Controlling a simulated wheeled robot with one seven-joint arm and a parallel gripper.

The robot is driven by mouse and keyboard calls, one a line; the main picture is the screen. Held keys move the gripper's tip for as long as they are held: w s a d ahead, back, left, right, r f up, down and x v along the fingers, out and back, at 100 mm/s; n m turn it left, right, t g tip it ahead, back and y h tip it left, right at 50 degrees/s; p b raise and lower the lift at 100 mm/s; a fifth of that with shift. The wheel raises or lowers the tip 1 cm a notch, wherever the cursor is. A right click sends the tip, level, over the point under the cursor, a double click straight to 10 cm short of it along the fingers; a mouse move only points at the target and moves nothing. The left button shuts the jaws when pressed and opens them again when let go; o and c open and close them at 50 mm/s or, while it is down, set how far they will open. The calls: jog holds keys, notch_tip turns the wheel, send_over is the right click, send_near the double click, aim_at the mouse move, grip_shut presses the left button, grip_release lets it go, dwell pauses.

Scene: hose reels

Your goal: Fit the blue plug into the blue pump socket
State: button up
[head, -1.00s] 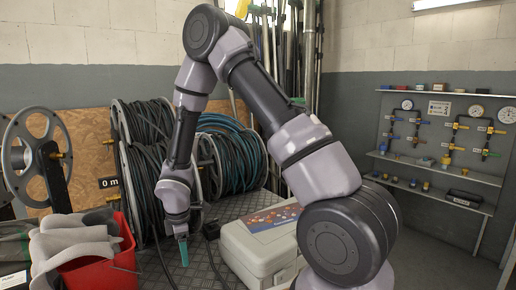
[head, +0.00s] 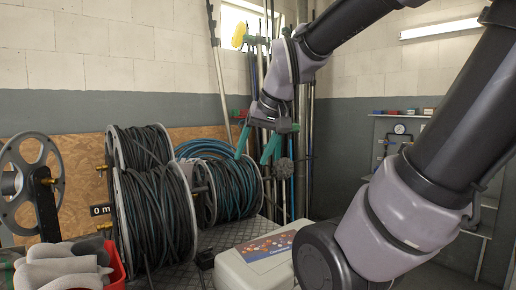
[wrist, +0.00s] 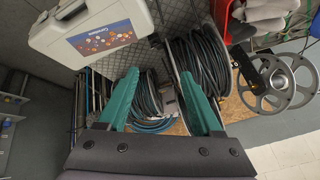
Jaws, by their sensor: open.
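My gripper (head: 253,159) is raised in front of the back wall, above the reels, with its two teal fingers spread and nothing between them. In the wrist view my gripper (wrist: 160,74) is also open and empty, with a cable reel beyond the fingers. A blue hose (head: 205,148) is wound on the rear reel (head: 236,190); it also shows in the wrist view (wrist: 152,124). I cannot make out a blue plug on it. I cannot make out the blue socket.
A dark cable reel (head: 155,215) stands in front of the blue hose. A light grey case (head: 240,272) lies on the ribbed bench right of the reels. A grey empty reel (head: 30,180) and a red bin (head: 117,272) are at the left. Poles (head: 300,150) lean in the corner.

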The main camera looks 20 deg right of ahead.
jog(key=shift+o, duration=0.4)
jog(key=shift+s+r+m+t, duration=0.2)
jog(key=shift+s+r+m, duration=0.2)
jog(key=shift+s, duration=0.3)
jog(key=shift+s+r+m+t, duration=0.2)
jog(key=shift+s+r+m, duration=0.2)
jog(key=shift+s, duration=0.25)
jog(key=w+a+f+n+g, duration=0.2)
jog(key=w+a+f+n, duration=0.5)
jog(key=f, duration=0.3)
jog(key=w+a+f+n+g, duration=0.2)
jog(key=w+a+f+n, duration=0.2)
jog(key=w+f+n, duration=0.45)
jog(key=s+a+f+n+g, duration=0.1)
jog(key=a+f+n, duration=0.2)
jog(key=f, duration=0.8)
jog(key=s+a+f+n+g+h, duration=0.1)
jog(key=a+f+n, duration=0.2)
jog(key=f, duration=0.8)
jog(key=s+a+f+n+g, duration=0.1)
jog(key=a+f+n, duration=0.3)
jog(key=f, duration=0.7)
jog(key=shift+a+h, duration=0.3)
jog(key=shift+a, duration=0.55)
jog(key=shift+s+f, duration=0.1)
jog(key=shift+f, duration=2.9)
grip_shut()
